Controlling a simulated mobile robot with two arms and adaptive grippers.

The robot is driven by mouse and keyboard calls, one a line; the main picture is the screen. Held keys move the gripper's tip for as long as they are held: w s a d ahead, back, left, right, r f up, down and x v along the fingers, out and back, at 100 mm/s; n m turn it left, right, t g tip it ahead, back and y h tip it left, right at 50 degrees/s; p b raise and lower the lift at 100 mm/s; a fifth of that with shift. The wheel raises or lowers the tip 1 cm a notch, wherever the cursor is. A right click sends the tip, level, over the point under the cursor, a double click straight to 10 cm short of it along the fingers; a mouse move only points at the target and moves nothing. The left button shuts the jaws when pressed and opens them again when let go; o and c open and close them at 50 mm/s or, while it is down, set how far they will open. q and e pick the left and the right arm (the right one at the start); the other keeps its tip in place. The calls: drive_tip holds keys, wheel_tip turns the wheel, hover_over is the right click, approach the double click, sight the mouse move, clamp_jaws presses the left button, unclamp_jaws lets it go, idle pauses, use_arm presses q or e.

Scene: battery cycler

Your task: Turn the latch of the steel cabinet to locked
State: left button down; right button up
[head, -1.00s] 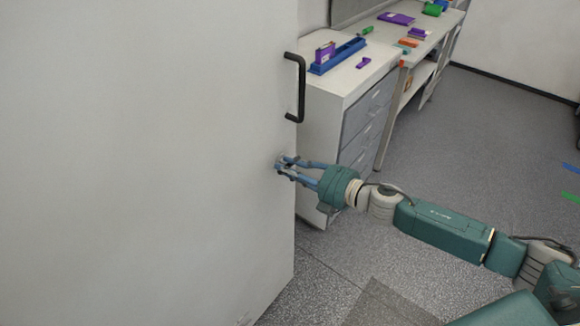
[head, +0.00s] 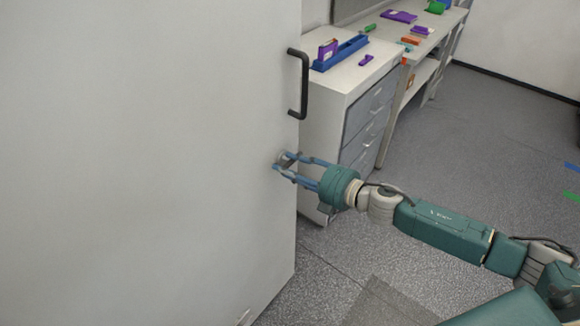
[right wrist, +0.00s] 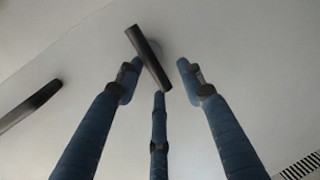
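The steel cabinet (head: 150,170) is a large pale door front filling the left of the head view. Its latch is a short dark bar on a round base in the right wrist view (right wrist: 150,58), set roughly crosswise to the door handle. My right gripper (head: 281,162) is at the latch near the door's right edge, and its fingers largely hide the latch in the head view. In the right wrist view its three blue fingers (right wrist: 160,82) stand apart around the bar; the right one shows a gap to it. Contact of the others cannot be told. My left gripper is not in view.
A black door handle (head: 299,84) sits above the latch; it also shows in the right wrist view (right wrist: 30,104). Behind the door edge stands a white drawer unit (head: 345,85) with a blue tray (head: 340,53). Grey floor (head: 480,150) is open at right.

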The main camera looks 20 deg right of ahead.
drive_tip(key=shift+w+d, duration=0.1)
drive_tip(key=shift+d, duration=0.15)
drive_tip(key=v, duration=1.2)
drive_tip(key=shift+a, duration=0.2)
